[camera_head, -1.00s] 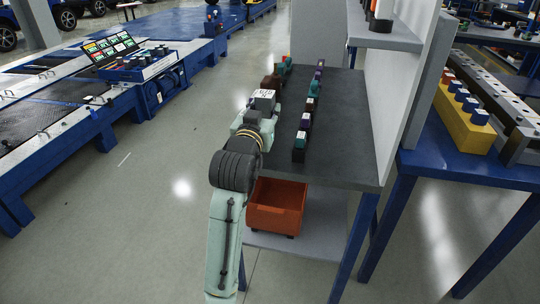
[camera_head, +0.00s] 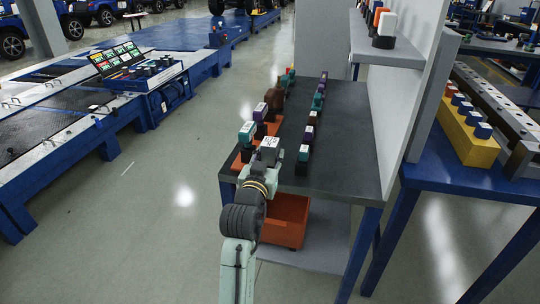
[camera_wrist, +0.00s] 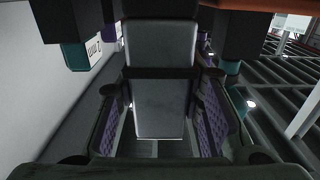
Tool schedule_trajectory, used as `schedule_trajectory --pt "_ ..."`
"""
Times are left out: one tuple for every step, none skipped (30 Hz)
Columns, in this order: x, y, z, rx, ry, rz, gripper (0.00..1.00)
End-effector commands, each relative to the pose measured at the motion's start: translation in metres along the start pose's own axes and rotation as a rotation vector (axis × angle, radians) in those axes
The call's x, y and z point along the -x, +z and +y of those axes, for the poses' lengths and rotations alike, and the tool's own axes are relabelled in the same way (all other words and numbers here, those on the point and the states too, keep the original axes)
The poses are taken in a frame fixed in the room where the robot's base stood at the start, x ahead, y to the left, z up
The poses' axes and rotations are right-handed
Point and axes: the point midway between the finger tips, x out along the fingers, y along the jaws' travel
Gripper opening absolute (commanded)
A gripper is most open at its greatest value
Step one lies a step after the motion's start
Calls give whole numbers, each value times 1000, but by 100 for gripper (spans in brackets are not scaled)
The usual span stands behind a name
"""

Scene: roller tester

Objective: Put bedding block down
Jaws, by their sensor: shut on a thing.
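My gripper (camera_wrist: 165,125), with purple-patterned finger pads, is shut on a pale grey block (camera_wrist: 160,45) with a dark band; I take it to be the bedding block. In the head view my gripper (camera_head: 268,160) is at the near left part of the dark bench top (camera_head: 340,160), with a dark grey block with a white label (camera_head: 270,143) at its end. My arm hides part of the bench edge there. I cannot tell whether the held block touches the surface below.
A teal-topped block (camera_head: 246,132) and a purple-topped block (camera_head: 261,110) stand near orange trays (camera_head: 238,163) along the left edge. A row of dark blocks (camera_head: 303,158) runs up the bench middle. An orange bin (camera_head: 285,225) sits below. The bench's right side is bare.

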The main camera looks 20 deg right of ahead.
Motion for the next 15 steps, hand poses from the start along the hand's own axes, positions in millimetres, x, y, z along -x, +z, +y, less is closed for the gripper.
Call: schedule_trajectory --pt "0 -1 0 -1 0 3 0" --pt "0 -1 0 -1 0 2 0" --pt "0 0 0 -1 0 2 0" --pt "0 1 0 -1 0 2 0" --pt "0 2 0 -1 0 2 0" --pt "0 4 0 0 0 2 0" --pt "0 3 0 0 0 0 36" --pt "0 3 0 0 0 0 38" --pt "0 3 0 0 0 -1 41" --pt "0 3 0 0 0 -1 43" --pt "0 3 0 0 0 -1 45" --pt "0 3 0 0 0 -1 48" --pt "0 3 0 0 0 -1 50" --pt "0 3 0 0 0 -1 52" --pt "0 3 0 0 0 -1 54"
